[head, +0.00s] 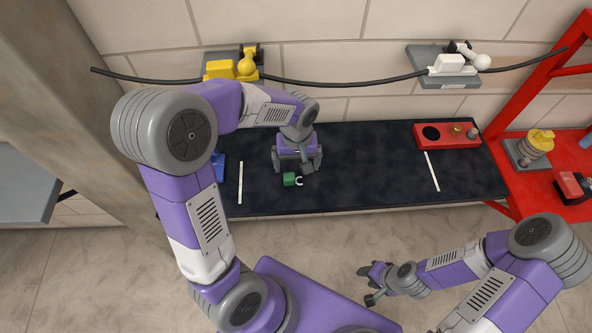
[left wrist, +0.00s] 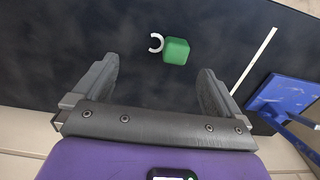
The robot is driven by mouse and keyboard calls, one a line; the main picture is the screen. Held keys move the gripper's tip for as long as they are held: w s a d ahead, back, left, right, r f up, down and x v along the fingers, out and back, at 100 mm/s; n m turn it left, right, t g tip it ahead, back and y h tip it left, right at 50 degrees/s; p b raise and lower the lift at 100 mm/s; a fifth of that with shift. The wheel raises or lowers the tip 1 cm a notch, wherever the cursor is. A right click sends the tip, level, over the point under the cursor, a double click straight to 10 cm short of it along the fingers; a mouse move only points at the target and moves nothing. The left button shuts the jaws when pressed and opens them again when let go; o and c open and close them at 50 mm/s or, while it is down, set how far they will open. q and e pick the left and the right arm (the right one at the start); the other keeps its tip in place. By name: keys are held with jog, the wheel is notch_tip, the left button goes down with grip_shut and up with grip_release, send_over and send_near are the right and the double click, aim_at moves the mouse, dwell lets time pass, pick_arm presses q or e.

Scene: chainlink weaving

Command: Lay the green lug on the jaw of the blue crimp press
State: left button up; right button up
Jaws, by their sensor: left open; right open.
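The green lug (head: 289,180) is a small green block with a pale C-shaped end, lying on the dark tabletop. It also shows in the left wrist view (left wrist: 176,50), ahead of and between my finger lines. My left gripper (head: 299,168) is open and empty above the table, just behind the lug in the head view. The blue crimp press (head: 218,165) is mostly hidden behind my left arm; the left wrist view shows its blue plate (left wrist: 283,94) and a post at the right edge. Its jaw is not clear. My right gripper (head: 366,286) is open and empty, in front of the table.
White strips (head: 240,183) (head: 432,171) mark the dark table (head: 370,165). A red block with a dark round hole (head: 447,135) is at the back right. A black cable (head: 340,84) spans the wall through yellow and white clamps. The table's middle is clear.

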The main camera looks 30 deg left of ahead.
pick_arm(q)
jog(key=f, duration=0.2)
jog(key=f+b, duration=0.1)
jog(key=f, duration=0.1)
jog(key=s+f, duration=0.1)
jog(key=f, duration=0.1)
jog(key=shift+a, duration=0.1)
jog(key=shift+w, duration=0.1)
jog(key=c, duration=1.2)
notch_tip(320, 180, up, 10)
jog(key=shift+p, duration=1.05)
jog(key=w+d+f+m, duration=0.1)
jog(key=w+f+m, duration=0.1)
jog(key=w+d+f+m, duration=0.3)
jog(key=w+f+m, duration=0.1)
jog(key=shift+w+d+f, duration=0.1)
jog(key=shift+d, duration=0.1)
